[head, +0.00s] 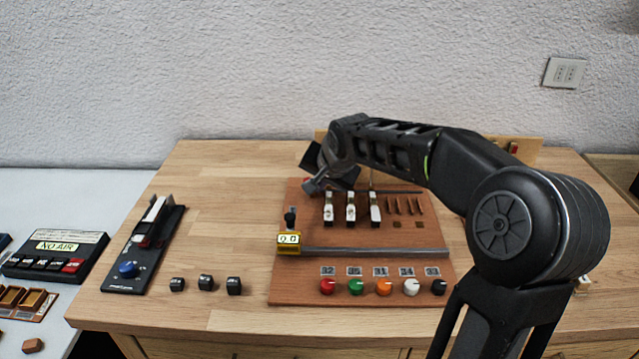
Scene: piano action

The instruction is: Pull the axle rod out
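A thin dark rod (402,192), which looks like the axle rod, runs across the upper part of a reddish-brown board (290,217) on the table. Its left part is hidden behind my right arm and the hammers. Several white-and-black hammers (351,209) stand in a row just below its line. My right gripper (313,187) is over the board's upper left, left of the hammers and near the line of the rod. Its fingers are dark and small, so I cannot tell whether they touch or hold anything. My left gripper is not in view.
A grey rail (365,251) crosses the board, with a yellow gauge (289,240) at its left end. Coloured knobs (384,287) line the board's front. A black device (145,249) and small black blocks (205,282) lie left. The wooden table between is clear.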

